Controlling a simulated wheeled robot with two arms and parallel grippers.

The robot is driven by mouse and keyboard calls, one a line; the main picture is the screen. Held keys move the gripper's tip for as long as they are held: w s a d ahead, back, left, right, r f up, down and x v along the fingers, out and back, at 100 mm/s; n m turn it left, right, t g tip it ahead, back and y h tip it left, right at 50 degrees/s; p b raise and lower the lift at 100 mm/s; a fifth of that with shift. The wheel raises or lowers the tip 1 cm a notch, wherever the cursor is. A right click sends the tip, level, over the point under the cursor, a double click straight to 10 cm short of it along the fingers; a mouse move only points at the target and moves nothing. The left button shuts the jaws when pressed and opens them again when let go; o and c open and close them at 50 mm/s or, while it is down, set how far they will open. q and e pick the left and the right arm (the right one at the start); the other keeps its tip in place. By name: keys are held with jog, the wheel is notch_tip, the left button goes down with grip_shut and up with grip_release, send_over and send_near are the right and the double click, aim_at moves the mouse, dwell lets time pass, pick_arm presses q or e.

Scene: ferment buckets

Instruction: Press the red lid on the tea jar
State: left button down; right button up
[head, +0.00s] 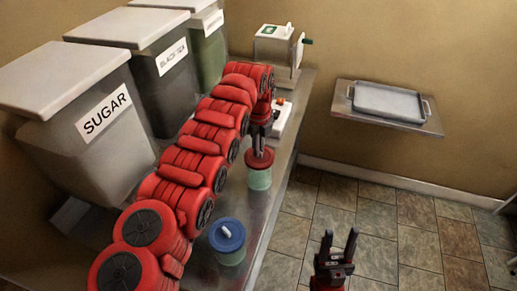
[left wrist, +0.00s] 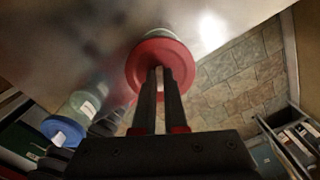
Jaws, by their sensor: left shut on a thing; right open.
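The red lid (head: 262,165) is on or just over the mouth of a pale green jar (head: 259,181) near the counter's front edge; I cannot tell whether it is fully seated. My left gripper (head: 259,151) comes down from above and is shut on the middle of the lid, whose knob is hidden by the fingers. In the left wrist view the red lid (left wrist: 146,52) lies at the fingertips, with the jar (left wrist: 150,34) showing behind it. My right gripper (head: 341,245) is open and empty over the floor, right of the counter.
A jar with a blue lid (head: 227,233) stands nearer on the counter (head: 262,218). A sugar bin (head: 80,120) and other labelled bins line the back. A white device (head: 283,118) and a machine (head: 274,50) stand at the far end. A tray (head: 390,102) rests on a wall shelf.

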pick_arm(q)
jog(key=shift+f+b, duration=0.2)
jog(key=shift+b, duration=0.3)
dwell(1.2)
jog(key=c, duration=0.9)
grip_release()
jog(key=shift+o, duration=0.2)
jog(key=o, duration=0.5)
jog(key=shift+c, duration=0.2)
